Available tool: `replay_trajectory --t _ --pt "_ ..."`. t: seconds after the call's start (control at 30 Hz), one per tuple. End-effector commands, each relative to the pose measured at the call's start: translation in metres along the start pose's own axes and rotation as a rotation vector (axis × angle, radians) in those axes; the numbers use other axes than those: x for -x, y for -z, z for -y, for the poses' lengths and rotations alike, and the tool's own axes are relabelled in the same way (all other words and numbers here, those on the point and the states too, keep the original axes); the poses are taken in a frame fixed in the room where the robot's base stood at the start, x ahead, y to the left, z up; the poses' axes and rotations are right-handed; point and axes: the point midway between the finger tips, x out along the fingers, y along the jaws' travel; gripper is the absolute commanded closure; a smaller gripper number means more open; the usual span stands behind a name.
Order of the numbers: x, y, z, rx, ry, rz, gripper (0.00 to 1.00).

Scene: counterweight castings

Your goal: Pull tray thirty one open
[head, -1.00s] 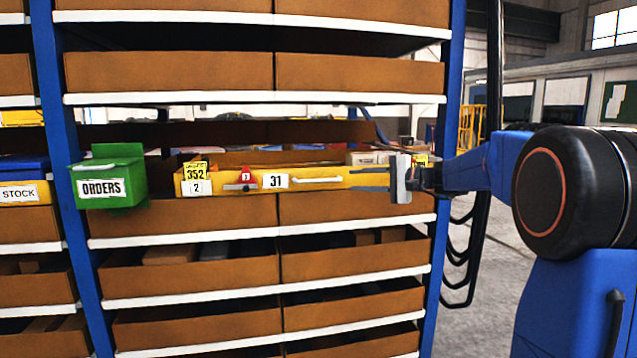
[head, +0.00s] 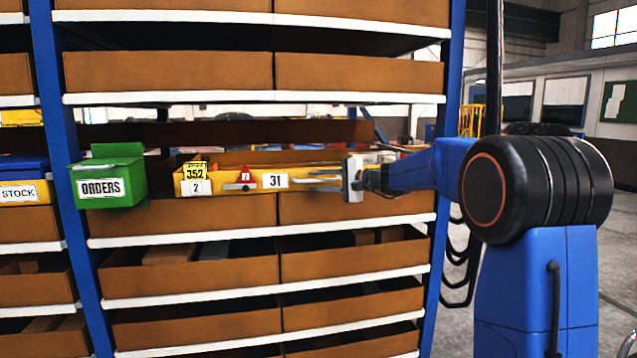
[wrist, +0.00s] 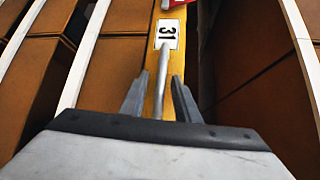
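Tray thirty one is the yellow-fronted tray (head: 220,187) on the middle shelf, with the white "31" label (head: 274,180) on its face. Its pale bar handle (wrist: 161,72) runs along the front, right of the label in the head view. My gripper (head: 318,181) is at the handle from the right. In the wrist view my gripper (wrist: 158,80) has its two fingers apart, one on each side of the handle, with gaps visible. The fingers and palm hide part of the handle and the tray's right end in the head view.
A green ORDERS box (head: 108,180) hangs at the shelf's left post. Brown bins (head: 190,318) fill shelves above and below. Open floor lies at right.

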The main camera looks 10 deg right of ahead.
Motion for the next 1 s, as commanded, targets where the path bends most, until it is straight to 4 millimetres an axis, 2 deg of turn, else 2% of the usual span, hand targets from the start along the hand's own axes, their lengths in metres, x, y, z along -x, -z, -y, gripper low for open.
replay_trajectory --t 0.27,0.3,0.4,0.77,1.0 --pt "-0.002 0.0 0.0 0.0 0.0 0.0 0.71" --pt "-0.001 0.0 0.0 0.0 0.0 0.0 0.76" --pt "-0.001 0.0 0.0 0.0 0.0 0.0 1.0" --pt "0.001 -0.002 -0.001 0.0 0.0 -0.001 1.0" --pt "0.013 -0.014 -0.004 0.0 0.0 -0.001 1.0"
